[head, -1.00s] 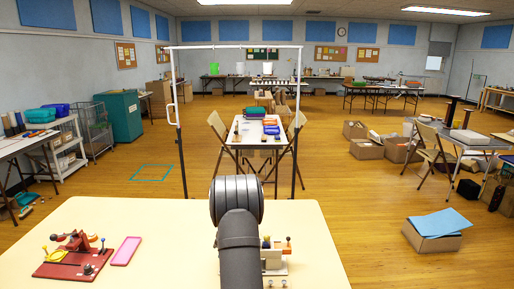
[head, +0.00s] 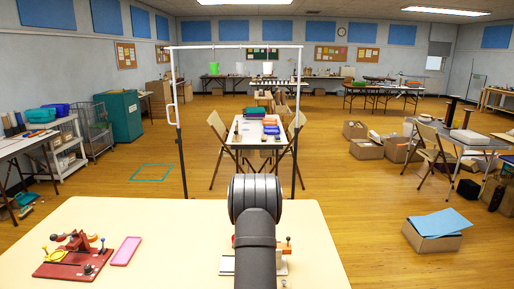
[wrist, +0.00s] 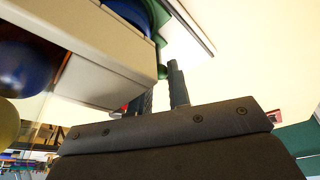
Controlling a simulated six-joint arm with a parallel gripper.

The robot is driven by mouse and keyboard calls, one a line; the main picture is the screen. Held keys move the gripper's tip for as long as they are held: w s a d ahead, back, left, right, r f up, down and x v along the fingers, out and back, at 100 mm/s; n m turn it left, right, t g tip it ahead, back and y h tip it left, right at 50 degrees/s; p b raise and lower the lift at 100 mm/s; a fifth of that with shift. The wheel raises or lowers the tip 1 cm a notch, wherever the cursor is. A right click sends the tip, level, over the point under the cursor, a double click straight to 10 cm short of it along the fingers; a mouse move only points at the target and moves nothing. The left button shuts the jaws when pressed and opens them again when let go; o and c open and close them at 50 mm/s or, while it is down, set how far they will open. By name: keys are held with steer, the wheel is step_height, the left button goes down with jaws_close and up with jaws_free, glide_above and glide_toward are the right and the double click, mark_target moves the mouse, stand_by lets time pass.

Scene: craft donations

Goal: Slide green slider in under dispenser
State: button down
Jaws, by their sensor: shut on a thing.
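My gripper (wrist: 162,80) shows in the wrist view with its two dark fingers close together, shut on a small green part, the green slider (wrist: 163,71). Most of the slider is hidden by the fingers and the dispenser. The dispenser (wrist: 105,50) is a pale beige body left of the fingers, with dark blue and yellow balls at its left. A pale base plate (wrist: 190,28) lies beyond the fingers. In the head view my arm hides the gripper and most of the dispenser; only parts of its pale base (head: 227,265) show. How far the slider is in cannot be told.
A dark red board with fittings (head: 70,262) and a pink tray (head: 126,251) lie on the left of the cream table (head: 175,230). The table between the tray and my arm is clear.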

steer(key=shift+d, duration=1.15)
steer(key=c, duration=1.5)
jaws_free()
steer(key=shift+f, duration=0.1)
steer(key=shift+c, duration=0.2)
steer(key=shift+o, duration=0.5)
step_height(320, 180, up, 8)
steer(key=shift+d, duration=0.2)
steer(key=shift+a+f, duration=0.1)
steer(key=shift+a, duration=0.1)
steer(key=shift+a, duration=0.1)
